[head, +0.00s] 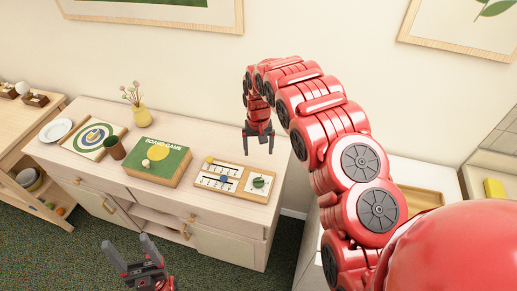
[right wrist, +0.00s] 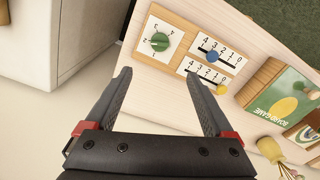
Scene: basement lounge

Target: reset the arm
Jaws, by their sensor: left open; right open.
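My right arm is red and reaches up and across in the head view. Its gripper (head: 258,139) hangs above the back right of the wooden sideboard (head: 204,207), fingers pointing down. In the right wrist view the gripper (right wrist: 163,90) is open, with nothing between its fingers and the pale sideboard top beyond. My left gripper (head: 128,251) is low at the front of the sideboard in the head view. Its fingers are apart and empty, pointing up.
On the sideboard are a scoring board (head: 231,179), a green board game box (head: 157,162), a brown cup (head: 114,147), a target board (head: 94,139), a yellow vase (head: 141,117) and a white plate (head: 56,130). A shelf (head: 14,157) stands left. A wooden tray (head: 423,201) lies right.

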